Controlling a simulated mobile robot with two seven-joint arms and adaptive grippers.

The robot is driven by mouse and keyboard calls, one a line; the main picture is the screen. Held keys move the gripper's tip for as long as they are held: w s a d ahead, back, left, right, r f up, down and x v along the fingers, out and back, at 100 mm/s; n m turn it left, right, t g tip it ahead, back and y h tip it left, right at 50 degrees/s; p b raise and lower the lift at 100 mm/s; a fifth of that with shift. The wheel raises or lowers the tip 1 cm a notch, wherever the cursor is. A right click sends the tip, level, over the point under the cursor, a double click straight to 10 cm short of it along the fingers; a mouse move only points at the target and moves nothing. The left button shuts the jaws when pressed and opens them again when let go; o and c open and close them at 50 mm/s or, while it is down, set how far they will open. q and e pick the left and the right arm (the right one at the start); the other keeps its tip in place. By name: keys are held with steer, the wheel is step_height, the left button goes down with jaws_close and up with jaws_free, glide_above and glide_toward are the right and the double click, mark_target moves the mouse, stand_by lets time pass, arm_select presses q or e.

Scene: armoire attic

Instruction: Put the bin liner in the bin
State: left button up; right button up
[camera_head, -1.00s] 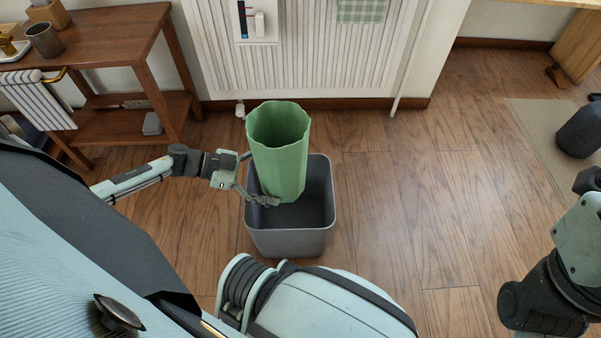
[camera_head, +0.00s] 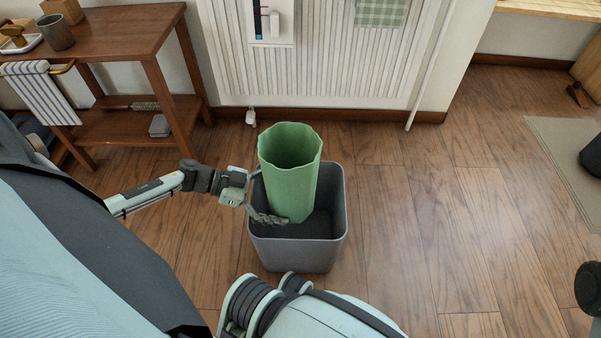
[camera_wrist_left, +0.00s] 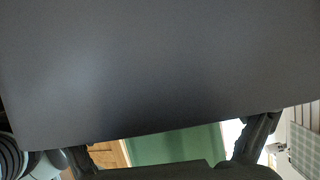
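The green bin liner (camera_head: 291,172) is an open-topped, tube-like shape standing upright. Its lower part is inside the opening of the grey bin (camera_head: 296,254), and its upper part rises above the bin's rim. My left gripper (camera_head: 268,196) is at the liner's left side with its fingers around it, over the bin's left rim. In the left wrist view the liner (camera_wrist_left: 178,146) shows as a green band between the two fingers, with a large grey surface of the bin (camera_wrist_left: 150,70) filling the top. The liner's bottom edge shows above the dark bin floor. My right gripper is out of view.
A white radiator (camera_head: 330,60) stands against the wall behind the bin. A brown wooden shelf table (camera_head: 120,70) with a striped towel (camera_head: 40,95) is at the left. Wooden floor to the right of the bin is clear, up to a beige mat (camera_head: 565,150).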

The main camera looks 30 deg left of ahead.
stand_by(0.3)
arm_select(q)
steer(key=v, duration=1.2)
steer(key=shift+a+f, duration=0.1)
